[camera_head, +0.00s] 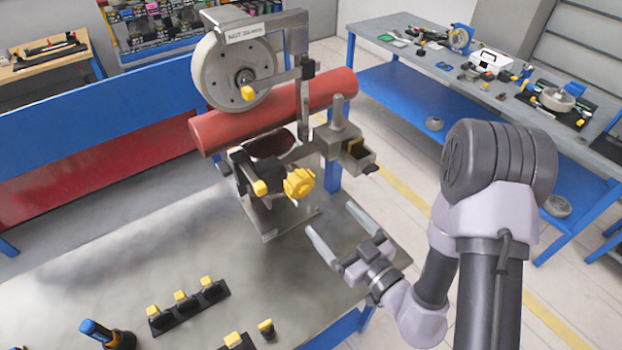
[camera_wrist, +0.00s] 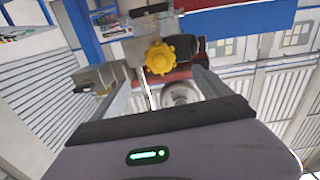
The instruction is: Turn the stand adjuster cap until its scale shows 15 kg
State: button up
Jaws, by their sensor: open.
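A yellow knurled knob (camera_head: 299,183), which looks like the adjuster cap, sits on the front of the metal stand (camera_head: 270,222) under a red tube. In the wrist view the yellow knob (camera_wrist: 159,58) shows ahead, above the middle. I cannot make out a scale or any reading on it. My gripper (camera_head: 336,219) is open and empty, in front of the knob and to its lower right in the head view. Its two fingers are apart and do not touch the knob. In the wrist view a finger rises on each side of the gap.
A wheel (camera_head: 236,74) and the red tube (camera_head: 215,126) are mounted above the knob. A smaller yellow-tipped handle (camera_head: 260,187) is close on its left. A black rack (camera_head: 188,306) with yellow-topped pieces stands on the metal table (camera_head: 110,260). The table's middle is clear.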

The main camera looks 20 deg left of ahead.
send_near(303, 189)
jog(key=x, duration=0.3)
jog(key=p+x, duration=0.1)
jog(key=x, duration=0.7)
jog(key=shift+s, duration=0.1)
jog(key=shift+w+a, duration=0.3)
jog(key=shift+w, duration=0.25)
jog(key=c, duration=1.4)
jog(key=shift+o, duration=0.2)
